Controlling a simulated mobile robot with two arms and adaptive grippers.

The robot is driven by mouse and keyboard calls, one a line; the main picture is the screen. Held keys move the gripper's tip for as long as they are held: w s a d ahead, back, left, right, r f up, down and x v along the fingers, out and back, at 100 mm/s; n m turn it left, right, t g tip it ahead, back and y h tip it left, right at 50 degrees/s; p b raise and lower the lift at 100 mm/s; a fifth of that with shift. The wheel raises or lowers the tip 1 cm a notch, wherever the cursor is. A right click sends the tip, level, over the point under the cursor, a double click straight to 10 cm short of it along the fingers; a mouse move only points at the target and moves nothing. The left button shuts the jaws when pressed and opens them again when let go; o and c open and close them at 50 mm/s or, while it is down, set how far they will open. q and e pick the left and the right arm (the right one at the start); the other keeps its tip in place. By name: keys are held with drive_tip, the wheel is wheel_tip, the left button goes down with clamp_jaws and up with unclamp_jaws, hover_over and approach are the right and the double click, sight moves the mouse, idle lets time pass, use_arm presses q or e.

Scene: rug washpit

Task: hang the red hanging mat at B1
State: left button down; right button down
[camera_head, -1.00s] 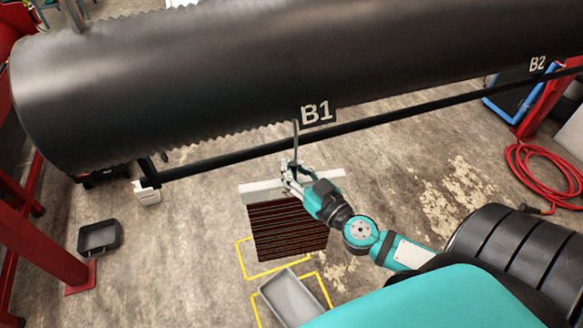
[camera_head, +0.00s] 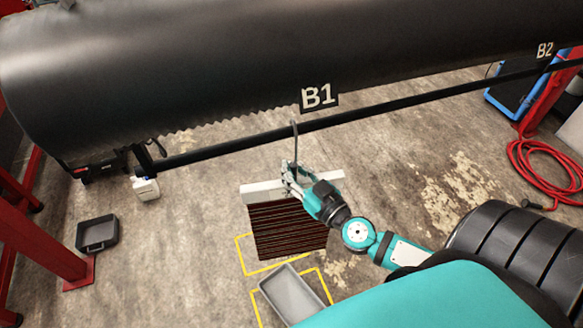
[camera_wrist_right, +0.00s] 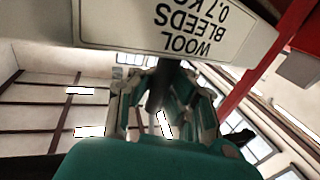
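The mat (camera_head: 285,232) is dark red and black striped and hangs from a white header bar (camera_head: 262,190). My right gripper (camera_head: 291,178) is shut on the thin dark stem above the bar. In the right wrist view, the fingers (camera_wrist_right: 165,105) close around this dark stem, and the white label board (camera_wrist_right: 150,22) reads "WOOL BLEEDS". The stem's hook (camera_head: 294,135) reaches up to the black rail (camera_head: 345,117) just below the B1 sign (camera_head: 319,96). I cannot tell whether the hook touches the rail. My left gripper is not in view.
A big black drum (camera_head: 200,75) lies behind the rail. The B2 sign (camera_head: 545,50) is at the far right. A grey tray (camera_head: 292,295) and yellow floor marks (camera_head: 240,255) are below the mat. A dark tray (camera_head: 97,233) and red post (camera_head: 45,235) stand left; a red hose (camera_head: 545,172) lies right.

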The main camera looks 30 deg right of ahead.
idle(0.3)
drive_tip(key=c, duration=1.3)
unclamp_jaws()
drive_tip(key=shift+f, duration=0.1)
drive_tip(key=shift+c, duration=0.2)
drive_tip(key=shift+s+f, duration=0.1)
drive_tip(key=shift+f, duration=0.05)
drive_tip(key=s, duration=1.2)
drive_tip(key=shift+d, duration=0.45)
drive_tip(key=s+d+f+n+g+b, duration=0.1)
drive_tip(key=s+f+g+b, duration=0.2)
drive_tip(key=f, duration=1.5)
drive_tip(key=s+d+f+g+b, duration=0.2)
drive_tip(key=f+g, duration=0.2)
drive_tip(key=f, duration=1.4)
drive_tip(key=s+a+f+g+b, duration=0.1)
drive_tip(key=s+a+f+g, duration=0.2)
drive_tip(key=s+f, duration=0.4)
drive_tip(key=s+a+f+g+b, duration=0.1)
drive_tip(key=s+a+f+g, duration=0.1)
drive_tip(key=s+f, duration=0.5)
drive_tip(key=s+a+f+g+h+b, duration=0.1)
drive_tip(key=s+a+f+g, duration=0.2)
drive_tip(key=f, duration=0.8)
drive_tip(key=s+g, duration=0.2)
drive_tip(key=s, duration=0.2)
drive_tip(key=shift+a+n, duration=0.3)
drive_tip(key=shift+w, duration=0.1)
